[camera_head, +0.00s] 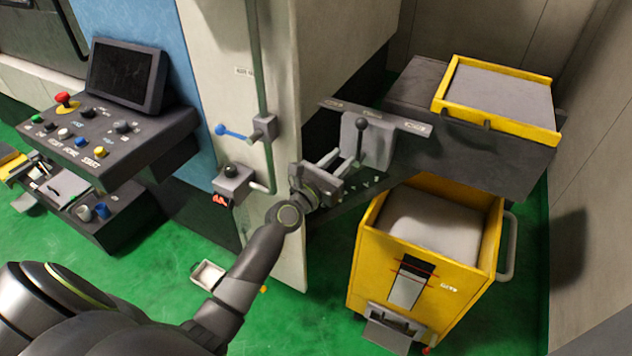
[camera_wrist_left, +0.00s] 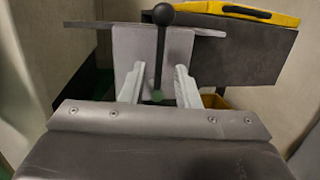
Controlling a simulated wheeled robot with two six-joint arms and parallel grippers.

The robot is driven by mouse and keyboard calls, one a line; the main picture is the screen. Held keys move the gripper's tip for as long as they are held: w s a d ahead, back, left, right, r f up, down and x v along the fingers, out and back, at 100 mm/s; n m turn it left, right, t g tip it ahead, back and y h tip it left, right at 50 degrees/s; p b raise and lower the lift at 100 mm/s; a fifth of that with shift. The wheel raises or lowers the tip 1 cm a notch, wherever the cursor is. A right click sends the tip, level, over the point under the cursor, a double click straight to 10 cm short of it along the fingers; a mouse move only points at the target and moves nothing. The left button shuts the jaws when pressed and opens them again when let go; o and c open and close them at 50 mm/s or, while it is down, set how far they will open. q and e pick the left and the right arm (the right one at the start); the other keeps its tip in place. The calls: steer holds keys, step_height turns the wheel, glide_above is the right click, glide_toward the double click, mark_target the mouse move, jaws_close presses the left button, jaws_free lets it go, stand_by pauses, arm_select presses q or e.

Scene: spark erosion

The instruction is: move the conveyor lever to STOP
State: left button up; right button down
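The conveyor lever (camera_head: 360,140) is a dark rod with a black ball knob, standing roughly upright in front of a grey plate (camera_head: 380,146) on the machine. A label strip (camera_head: 375,114) runs along the plate's top, its text too small to read. My left gripper (camera_head: 342,157) is open just in front of the lever. In the left wrist view the lever (camera_wrist_left: 159,50) appears between the two pale fingers (camera_wrist_left: 158,85), with its knob above them. Both fingers look apart from the rod; the exact depth gap is unclear. My right gripper is out of view.
A yellow-rimmed tray (camera_head: 500,92) sits on a dark conveyor box (camera_head: 420,90) at the right. A yellow bin (camera_head: 430,265) stands below it. A control panel (camera_head: 115,140) with buttons and screen is at the left. A blue valve handle (camera_head: 232,132) is on the cabinet.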

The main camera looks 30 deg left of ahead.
arm_select(q)
steer(key=v, duration=0.9)
steer(key=shift+b, duration=0.4)
steer(key=s+a+f+m+g+y+b, duration=0.1)
steer(key=s+a+f+m+g, duration=0.25)
steer(key=f, duration=0.85)
steer(key=s+f+m+g+y, duration=0.2)
steer(key=s+f+m, duration=0.3)
steer(key=f, duration=0.7)
steer(key=s+a+f+m+g+y+b, duration=0.1)
steer(key=s+a+f+m+g, duration=0.15)
steer(key=f+m, duration=0.65)
steer(key=s+f+m+g, duration=0.3)
steer(key=s+f+m, duration=0.2)
steer(key=s+f, duration=0.3)
steer(key=s+f+m+g+y+b, duration=0.1)
steer(key=s+f+m+g, duration=0.2)
steer(key=s+f, duration=0.6)
steer(key=s+f+m+g+b, duration=0.1)
steer(key=s+f+m+g, duration=0.2)
steer(key=s, duration=1.5)
step_height(320, 180, down, 6)
steer(key=m, duration=0.4)
steer(key=shift+s+r+g, duration=0.15)
steer(key=shift+r+g, duration=0.05)
steer(key=shift+g, duration=0.2)
